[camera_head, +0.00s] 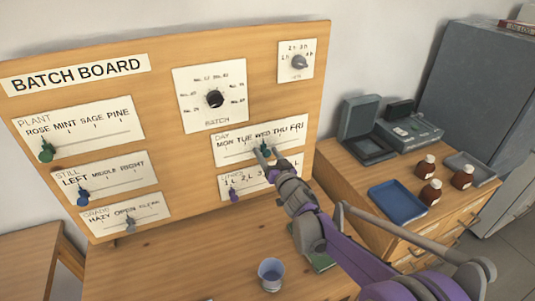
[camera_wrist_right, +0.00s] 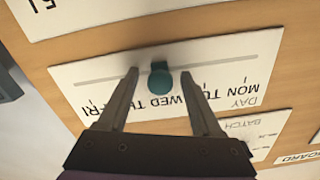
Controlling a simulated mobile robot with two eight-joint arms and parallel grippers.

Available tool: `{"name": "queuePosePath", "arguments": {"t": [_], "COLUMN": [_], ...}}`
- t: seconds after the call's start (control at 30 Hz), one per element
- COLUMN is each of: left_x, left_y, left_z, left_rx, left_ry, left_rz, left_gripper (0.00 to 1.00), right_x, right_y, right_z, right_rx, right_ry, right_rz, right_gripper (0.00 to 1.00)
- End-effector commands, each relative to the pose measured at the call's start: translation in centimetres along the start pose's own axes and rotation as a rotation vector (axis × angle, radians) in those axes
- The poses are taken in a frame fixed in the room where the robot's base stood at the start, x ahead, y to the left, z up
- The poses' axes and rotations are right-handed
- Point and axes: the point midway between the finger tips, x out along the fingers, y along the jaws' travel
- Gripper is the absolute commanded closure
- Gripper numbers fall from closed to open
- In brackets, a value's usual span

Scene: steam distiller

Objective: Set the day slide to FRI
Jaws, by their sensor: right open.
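The day slide panel (camera_head: 235,151) is a white plate on the batch board, lettered MON TUE WED THU FRI above a slot. Its teal-green knob (camera_head: 266,150) stands at about WED. In the right wrist view the panel (camera_wrist_right: 240,70) appears upside down, with the knob (camera_wrist_right: 160,80) between my fingers near the WED lettering. My right gripper (camera_head: 264,154) is at the panel; in the right wrist view the gripper (camera_wrist_right: 160,74) is open, one finger on each side of the knob with gaps. My left gripper is not in view.
The batch dial (camera_head: 214,98) is up and left of the day panel. The litres slide's purple knob (camera_head: 234,194) is just below. A side cabinet holds a blue tray (camera_head: 397,202) and brown bottles (camera_head: 431,191).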

Motion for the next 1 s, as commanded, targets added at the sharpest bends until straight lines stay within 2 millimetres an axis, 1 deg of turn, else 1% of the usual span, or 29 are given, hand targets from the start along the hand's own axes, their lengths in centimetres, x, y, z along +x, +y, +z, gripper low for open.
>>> {"name": "queuePosePath", "arguments": {"t": [0.1,0.47,0.5,1.0], "left_x": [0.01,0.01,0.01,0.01], "left_y": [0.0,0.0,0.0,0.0], "left_z": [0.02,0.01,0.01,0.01], "left_rx": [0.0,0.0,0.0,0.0], "left_ry": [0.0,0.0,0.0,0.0], "left_rz": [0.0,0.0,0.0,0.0], "left_gripper": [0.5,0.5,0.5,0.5], "right_x": [-0.02,-0.05,-0.05,-0.05], "right_y": [-0.01,-0.01,-0.02,-0.02], "right_z": [0.01,0.0,-0.01,-0.01], "right_rx": [0.0,0.0,0.0,0.0], "right_ry": [0.0,0.0,0.0,0.0], "right_rz": [0.0,0.0,0.0,0.0], "right_gripper": [0.34,0.99,1.0,1.0]}}
